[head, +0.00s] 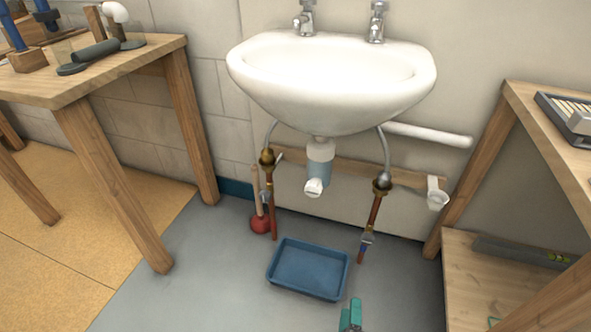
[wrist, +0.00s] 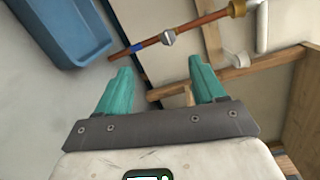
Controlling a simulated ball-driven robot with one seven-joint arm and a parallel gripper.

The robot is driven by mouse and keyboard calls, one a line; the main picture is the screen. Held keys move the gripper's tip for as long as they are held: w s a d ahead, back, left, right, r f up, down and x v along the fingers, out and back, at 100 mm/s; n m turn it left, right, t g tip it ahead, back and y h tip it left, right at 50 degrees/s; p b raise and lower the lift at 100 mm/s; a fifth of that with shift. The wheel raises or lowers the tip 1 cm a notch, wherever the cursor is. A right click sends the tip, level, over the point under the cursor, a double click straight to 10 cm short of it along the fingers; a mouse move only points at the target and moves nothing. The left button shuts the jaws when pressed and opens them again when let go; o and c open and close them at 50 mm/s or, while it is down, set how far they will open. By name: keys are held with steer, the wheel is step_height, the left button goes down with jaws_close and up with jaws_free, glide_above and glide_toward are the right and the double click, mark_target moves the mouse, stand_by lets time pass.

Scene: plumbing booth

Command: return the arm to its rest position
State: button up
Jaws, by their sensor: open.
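My gripper (wrist: 160,85) is open and empty in the wrist view, its two teal fingers apart with nothing between them. In the head view only the teal tip of my gripper (head: 350,315) shows at the bottom edge, low in front of the sink and just right of the blue tray. The rest of my arm is out of the head view.
A white sink (head: 330,85) hangs on the wall above copper pipes (head: 374,215). A blue tray (head: 308,268) and a red plunger (head: 260,222) are on the floor. A workbench (head: 90,75) stands left, a wooden shelf unit (head: 480,180) right. Grey floor at front left is clear.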

steer(key=a+r+n+g+y, duration=0.4)
steer(key=n+y, duration=0.4)
steer(key=n, duration=0.4)
steer(key=s+d+r+n+g+h, duration=0.25)
steer(key=s+d+r+g, duration=0.2)
steer(key=s, duration=0.45)
steer(key=s+d+r+n+g+h+p, duration=0.1)
steer(key=s+d+r+n+g, duration=0.25)
steer(key=s+d, duration=0.4)
steer(key=s+d+r+n+g+h, duration=0.1)
steer(key=s+d+r+n+g, duration=0.25)
steer(key=s, duration=0.65)
step_height(320, 180, up, 37)
steer(key=d+p, duration=0.1)
steer(key=p, duration=3.7)
steer(key=shift+s+r+n+g, duration=0.15)
steer(key=shift+s+n+g, duration=0.2)
steer(key=shift+s+n, duration=0.1)
steer(key=shift+d, duration=0.1)
